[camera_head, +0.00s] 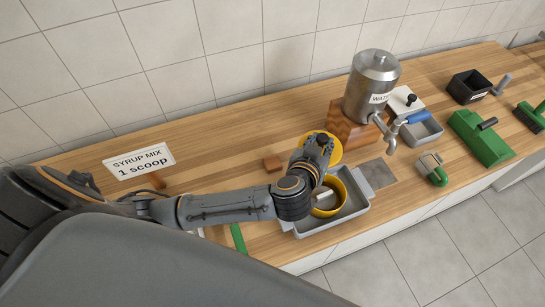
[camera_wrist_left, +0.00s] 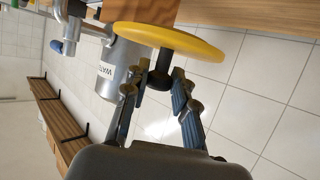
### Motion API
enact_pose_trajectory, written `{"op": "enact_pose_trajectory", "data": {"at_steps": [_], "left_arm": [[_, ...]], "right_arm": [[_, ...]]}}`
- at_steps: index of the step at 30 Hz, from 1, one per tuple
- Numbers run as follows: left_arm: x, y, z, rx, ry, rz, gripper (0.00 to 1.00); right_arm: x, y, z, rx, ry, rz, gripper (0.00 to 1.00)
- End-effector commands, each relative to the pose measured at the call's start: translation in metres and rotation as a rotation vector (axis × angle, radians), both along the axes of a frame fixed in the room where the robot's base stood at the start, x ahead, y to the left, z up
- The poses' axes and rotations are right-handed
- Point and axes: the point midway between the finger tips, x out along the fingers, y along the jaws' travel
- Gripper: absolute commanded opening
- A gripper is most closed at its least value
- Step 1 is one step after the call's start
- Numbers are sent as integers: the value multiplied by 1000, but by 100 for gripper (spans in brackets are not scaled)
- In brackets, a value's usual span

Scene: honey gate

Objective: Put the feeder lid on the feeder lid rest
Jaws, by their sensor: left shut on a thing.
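The yellow feeder lid (camera_head: 336,152) is a round disc, partly hidden by my left gripper (camera_head: 318,142) in the head view. In the left wrist view, the left gripper (camera_wrist_left: 160,82) is shut on the dark knob of the lid (camera_wrist_left: 185,39). The yellow round feeder (camera_head: 342,198) stands open in a grey tray (camera_head: 352,218), partly covered by my arm. A flat grey square (camera_head: 377,173) lies bare on the counter right of the lid; I cannot tell for sure that it is the lid rest. My right gripper is not in view.
A metal water tank (camera_head: 371,88) on a wooden block (camera_head: 347,128) stands just behind the lid. A small wooden block (camera_head: 272,163) and a syrup sign (camera_head: 139,160) are left. A green-handled scoop (camera_head: 432,168) and green dustpan (camera_head: 481,137) are right.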

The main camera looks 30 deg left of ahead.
Motion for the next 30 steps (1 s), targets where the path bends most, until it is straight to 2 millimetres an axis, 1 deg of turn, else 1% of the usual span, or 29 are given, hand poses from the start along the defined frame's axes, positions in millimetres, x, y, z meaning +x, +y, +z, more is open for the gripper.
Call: {"op": "enact_pose_trajectory", "data": {"at_steps": [1,10,12,15,18,23,26,27,30], "left_arm": [[-1,11,-4,6,2,3,0],[-10,84,-37,9,4,3,0],[-12,95,-53,4,5,3,0],[-13,109,-70,3,3,3,0],[-13,118,-80,2,2,1,0],[-14,125,-89,1,0,2,0],[-15,133,-101,2,1,1,0],[-15,131,-109,0,3,3,0],[-15,131,-122,0,2,2,0]], "right_arm": [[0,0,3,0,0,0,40],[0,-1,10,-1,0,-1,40],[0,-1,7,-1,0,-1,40],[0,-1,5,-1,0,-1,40],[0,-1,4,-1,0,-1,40],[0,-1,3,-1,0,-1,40],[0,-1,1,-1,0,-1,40],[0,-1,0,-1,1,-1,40],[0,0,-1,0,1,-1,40]]}}
